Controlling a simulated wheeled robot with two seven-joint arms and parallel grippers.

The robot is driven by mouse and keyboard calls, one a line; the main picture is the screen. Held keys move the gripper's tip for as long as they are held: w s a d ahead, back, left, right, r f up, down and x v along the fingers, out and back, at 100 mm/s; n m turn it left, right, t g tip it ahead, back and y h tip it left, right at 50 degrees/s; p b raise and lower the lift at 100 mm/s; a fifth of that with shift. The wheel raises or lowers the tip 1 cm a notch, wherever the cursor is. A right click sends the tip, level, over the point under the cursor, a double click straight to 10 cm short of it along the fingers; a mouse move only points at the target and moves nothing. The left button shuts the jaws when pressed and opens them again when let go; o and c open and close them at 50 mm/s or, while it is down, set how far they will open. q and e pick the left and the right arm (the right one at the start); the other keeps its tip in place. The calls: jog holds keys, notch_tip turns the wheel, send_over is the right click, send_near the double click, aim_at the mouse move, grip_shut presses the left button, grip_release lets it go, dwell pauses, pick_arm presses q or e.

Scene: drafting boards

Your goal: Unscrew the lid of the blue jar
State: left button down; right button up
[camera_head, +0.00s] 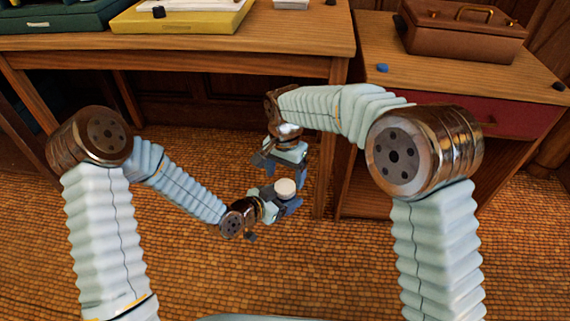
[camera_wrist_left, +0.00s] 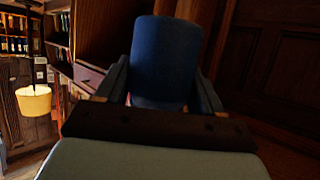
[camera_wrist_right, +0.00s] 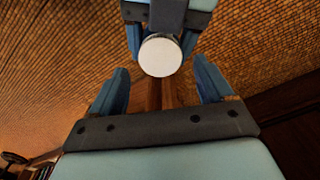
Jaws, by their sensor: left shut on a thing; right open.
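The blue jar (camera_wrist_left: 165,62) is upright or nearly so between the fingers of my left gripper (camera_wrist_left: 162,92), which is shut on it. In the head view, its round white lid (camera_head: 285,187) faces up above my left gripper (camera_head: 281,203). The lid sits on the jar; the jar's body is mostly hidden there by the fingers. My right gripper (camera_head: 283,172) is open and empty, pointing down just above and behind the lid. In the right wrist view, the white lid (camera_wrist_right: 160,56) lies beyond the open fingers of my right gripper (camera_wrist_right: 161,88), apart from them.
A wooden table (camera_head: 200,57) stands behind, with a yellow tray (camera_head: 185,20) and a green case (camera_head: 50,17) on it. At right, a cabinet (camera_head: 450,70) bears a brown box (camera_head: 463,30) and a small blue object (camera_head: 382,68). Tiled floor lies below my grippers.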

aim_at(285, 186)
jog(key=shift+f, duration=1.75)
jog(key=shift+c, duration=0.3)
jog(key=c, duration=1)
jog(key=n, duration=0.3)
jog(key=shift+c, duration=0.2)
jog(key=o, duration=1.2)
jog(key=shift+c, duration=0.2)
